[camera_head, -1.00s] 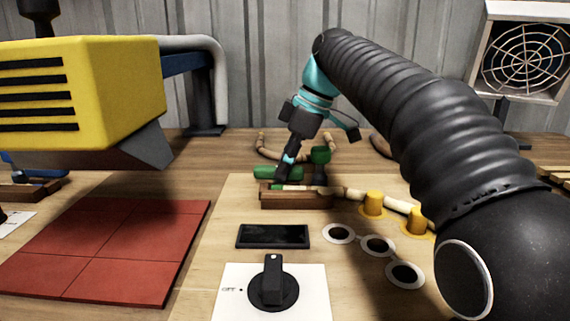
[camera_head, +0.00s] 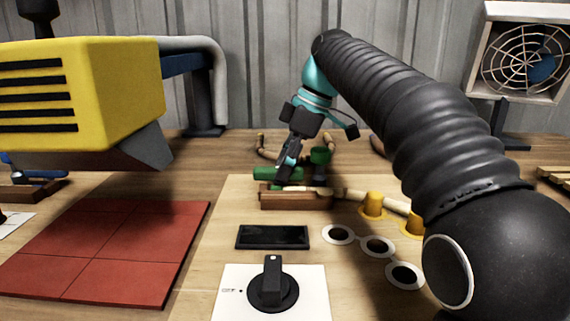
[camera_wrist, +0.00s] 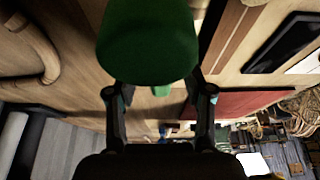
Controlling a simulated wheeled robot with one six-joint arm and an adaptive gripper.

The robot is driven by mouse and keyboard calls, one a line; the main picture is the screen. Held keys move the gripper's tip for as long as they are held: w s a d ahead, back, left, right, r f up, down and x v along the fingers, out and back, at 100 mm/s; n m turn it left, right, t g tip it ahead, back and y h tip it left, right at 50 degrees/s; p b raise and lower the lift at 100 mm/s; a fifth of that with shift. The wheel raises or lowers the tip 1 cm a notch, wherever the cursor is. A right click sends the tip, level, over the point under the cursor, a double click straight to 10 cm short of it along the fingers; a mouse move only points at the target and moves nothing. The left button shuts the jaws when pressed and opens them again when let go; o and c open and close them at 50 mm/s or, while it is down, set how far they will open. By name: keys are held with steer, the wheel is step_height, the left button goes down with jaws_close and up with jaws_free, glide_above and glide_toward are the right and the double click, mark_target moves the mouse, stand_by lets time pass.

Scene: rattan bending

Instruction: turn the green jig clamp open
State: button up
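The green jig clamp has a green bar (camera_head: 268,173) and a rounded green knob (camera_head: 320,155) at a brown wooden jig block (camera_head: 297,201). In the head view my gripper (camera_head: 284,176) points down at the clamp, partly covering the bar, with the knob just to its right. In the wrist view a large green part (camera_wrist: 148,45) of the clamp is close, at the far end of my fingers. My gripper (camera_wrist: 160,92) is open there, its two fingers apart. Whether a finger touches the clamp cannot be told.
A pale rattan rod (camera_head: 355,196) runs right from the block past yellow pegs (camera_head: 373,204). A black dial (camera_head: 272,288) and a dark panel (camera_head: 272,236) lie in front. Red tiles (camera_head: 110,250) and a yellow machine (camera_head: 80,95) stand left; a fan (camera_head: 525,60) stands right.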

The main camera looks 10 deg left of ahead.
steer(key=v, duration=0.7)
steer(key=shift+d+r, duration=0.15)
steer(key=shift+r, duration=0.1)
steer(key=shift+s, duration=0.1)
stand_by(0.4)
